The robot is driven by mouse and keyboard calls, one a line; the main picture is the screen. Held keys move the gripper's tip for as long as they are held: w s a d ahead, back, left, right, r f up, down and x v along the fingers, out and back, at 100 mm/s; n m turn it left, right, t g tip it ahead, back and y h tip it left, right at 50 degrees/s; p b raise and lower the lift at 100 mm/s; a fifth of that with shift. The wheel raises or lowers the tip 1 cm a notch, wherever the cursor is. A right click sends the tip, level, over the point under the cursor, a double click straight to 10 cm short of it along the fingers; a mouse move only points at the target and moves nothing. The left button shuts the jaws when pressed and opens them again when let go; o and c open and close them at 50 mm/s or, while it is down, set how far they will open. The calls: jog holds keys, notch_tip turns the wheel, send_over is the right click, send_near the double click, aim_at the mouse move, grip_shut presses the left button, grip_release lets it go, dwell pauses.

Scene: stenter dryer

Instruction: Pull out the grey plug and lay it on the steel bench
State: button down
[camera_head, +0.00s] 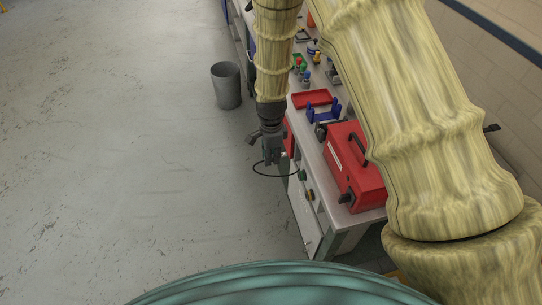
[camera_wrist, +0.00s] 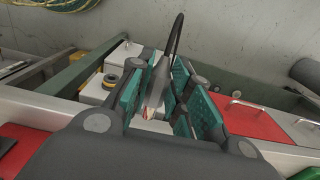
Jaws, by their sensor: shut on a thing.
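The grey plug (camera_wrist: 156,85) sits between the teal finger pads of my gripper (camera_wrist: 158,100) in the wrist view. A black cable (camera_wrist: 176,35) rises from the plug, and a small reddish part shows at its lower end. My gripper (camera_head: 272,160) is shut on the plug, beside the front of the steel bench (camera_head: 314,165). In the head view the plug itself is too small to make out, but the cable loops around below the gripper to the bench front. Whether the plug's tip still touches a socket is hidden.
A red toolbox (camera_head: 352,170) stands on the bench's near end. A red tray (camera_head: 312,98) and a blue holder (camera_head: 323,111) lie farther back. Green and orange knobs are on the bench front. A grey bin (camera_head: 226,86) stands on the floor, which is open at left.

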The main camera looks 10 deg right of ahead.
jog(key=shift+r+p, duration=1.5)
jog(key=shift+r, duration=1)
jog(key=shift+w+d, duration=0.1)
jog(key=shift+w, duration=0.05)
